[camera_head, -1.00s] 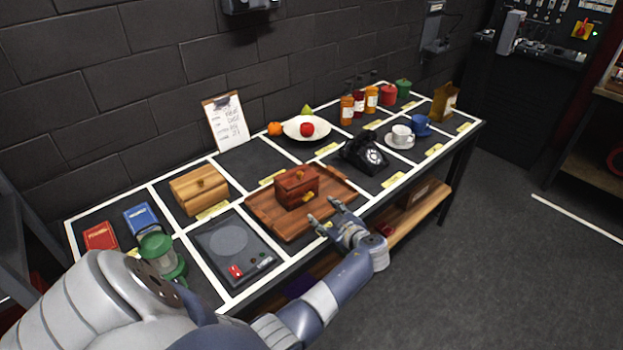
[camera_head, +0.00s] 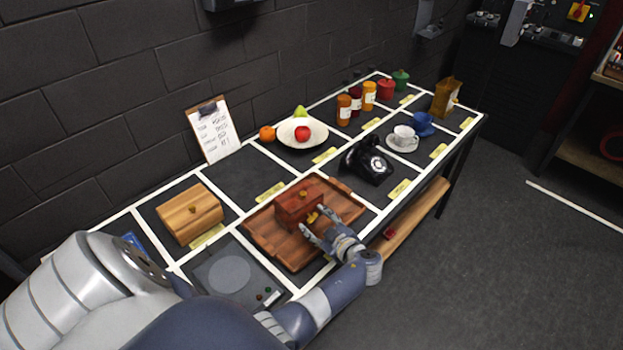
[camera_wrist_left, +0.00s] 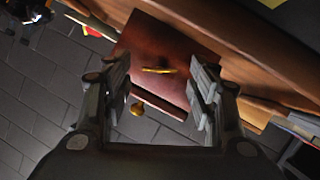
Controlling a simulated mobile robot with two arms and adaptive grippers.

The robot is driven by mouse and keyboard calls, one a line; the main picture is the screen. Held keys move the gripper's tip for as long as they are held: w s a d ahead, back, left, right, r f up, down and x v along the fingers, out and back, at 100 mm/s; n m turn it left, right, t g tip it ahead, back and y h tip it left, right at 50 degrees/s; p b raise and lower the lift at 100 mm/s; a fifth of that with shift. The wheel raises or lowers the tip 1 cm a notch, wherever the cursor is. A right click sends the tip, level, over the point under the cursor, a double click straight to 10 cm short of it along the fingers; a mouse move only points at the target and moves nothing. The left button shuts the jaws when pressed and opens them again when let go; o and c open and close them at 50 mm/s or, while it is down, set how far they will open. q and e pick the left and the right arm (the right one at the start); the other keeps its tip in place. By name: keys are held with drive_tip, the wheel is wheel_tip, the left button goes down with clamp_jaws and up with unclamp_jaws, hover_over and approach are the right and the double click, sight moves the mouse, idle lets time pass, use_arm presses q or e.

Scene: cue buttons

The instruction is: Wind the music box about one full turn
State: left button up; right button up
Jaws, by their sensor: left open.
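The music box (camera_head: 296,207) is a small reddish-brown wooden box on a brown wooden tray (camera_head: 265,229). A brass winding key (camera_head: 313,217) sticks out of its front side. My left gripper (camera_head: 318,223) is open close to that side, its fingers pointing at the key. In the left wrist view the key (camera_wrist_left: 158,70) lies ahead between the spread fingers (camera_wrist_left: 158,88), with no contact visible. A second brass knob (camera_wrist_left: 137,108) shows lower in that view. My right gripper is not in view.
A black telephone (camera_head: 368,161) stands right of the tray. A light wooden box (camera_head: 190,214) stands to its left, and a dark scale-like plate (camera_head: 238,272) lies front left. A fruit bowl (camera_head: 302,134), jars and cups stand farther back.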

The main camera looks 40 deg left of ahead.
use_arm(q)
drive_tip(key=shift+w+a+f, duration=0.1)
drive_tip(key=shift+a+f, duration=0.05)
drive_tip(key=shift+a, duration=0.1)
drive_tip(key=shift+d, duration=0.15)
drive_tip(key=c, duration=1.1)
drive_tip(key=shift+b, duration=0.6)
drive_tip(key=shift+w+m+g+b, duration=0.1)
drive_tip(key=shift+m+g+b, duration=0.5)
drive_tip(key=shift+m+b, duration=0.45)
drive_tip(key=shift+f+g+b, duration=0.1)
drive_tip(key=shift+g+b, duration=0.2)
drive_tip(key=shift+b, duration=0.2)
clamp_jaws()
drive_tip(key=shift+c, duration=0.2)
unclamp_jaws()
drive_tip(key=shift+r+m, duration=0.2)
drive_tip(key=shift+m, duration=0.05)
drive_tip(key=o, duration=1.1)
drive_tip(key=shift+r, duration=0.1)
drive_tip(key=shift+o, duration=0.2)
wheel_tip(320, 180, up, 10)
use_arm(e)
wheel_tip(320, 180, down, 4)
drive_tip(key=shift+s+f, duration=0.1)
